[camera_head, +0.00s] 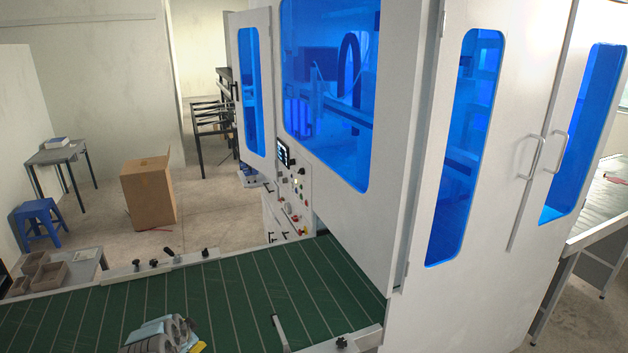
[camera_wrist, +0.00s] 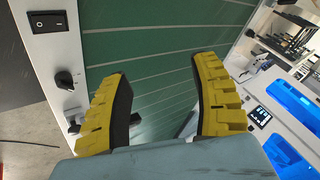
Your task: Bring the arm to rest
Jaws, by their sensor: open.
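My gripper shows in the wrist view (camera_wrist: 160,100) with its two yellow, dark-padded fingers spread apart and nothing between them. Beyond the fingers lies the green conveyor belt (camera_wrist: 135,50) with pale cross lines. In the head view, part of my arm and a yellow fingertip (camera_head: 198,347) show at the bottom, over the green belt (camera_head: 235,290). Most of the gripper is cut off or hidden there. I see no contact between the fingers and anything.
The large white machine (camera_head: 400,130) with blue windows stands at the right. A control panel (camera_head: 290,190) is on its side. A cardboard box (camera_head: 148,195), a blue stool (camera_head: 40,215) and a grey table (camera_head: 58,155) stand beyond the belt. Small boxes (camera_head: 45,275) lie at the left.

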